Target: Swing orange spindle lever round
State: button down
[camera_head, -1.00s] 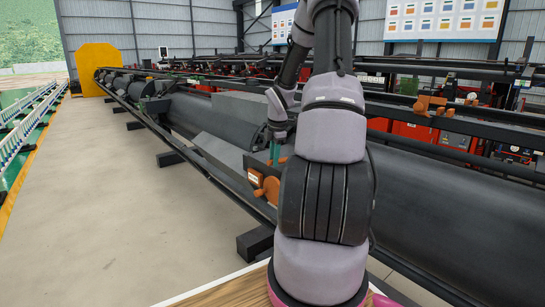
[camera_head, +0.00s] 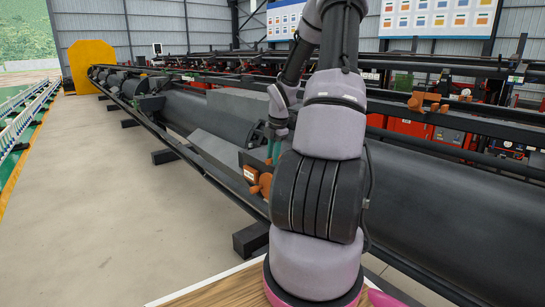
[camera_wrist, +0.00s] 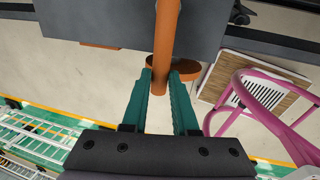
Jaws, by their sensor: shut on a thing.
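The orange spindle lever (camera_wrist: 164,45) shows in the wrist view as a round bar running down from the top, with a flat orange disc (camera_wrist: 202,71) beside its lower end. My gripper (camera_wrist: 161,82) has two teal fingers, one on each side of the bar, shut on it. In the head view, the orange lever parts (camera_head: 262,184) sit at the near side of the dark machine bed, beside a small white label. My teal fingers (camera_head: 273,153) reach down to them there. My own arm hides part of this area.
The long dark machine (camera_head: 440,195) with its rails fills the right and middle. A second orange fitting (camera_head: 428,102) is on an upper rail. A black foot block (camera_head: 250,239) stands on the floor. The grey floor (camera_head: 105,200) at left is clear.

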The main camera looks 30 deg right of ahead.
jog(key=c, duration=0.7)
grip_release()
jog(key=r, duration=0.3)
jog(key=s+r, duration=0.1)
jog(key=r, duration=0.3)
jog(key=s+r, duration=0.1)
jog(key=r, duration=0.2)
jog(key=shift+d+r, duration=0.2)
jog(key=shift+r, duration=0.1)
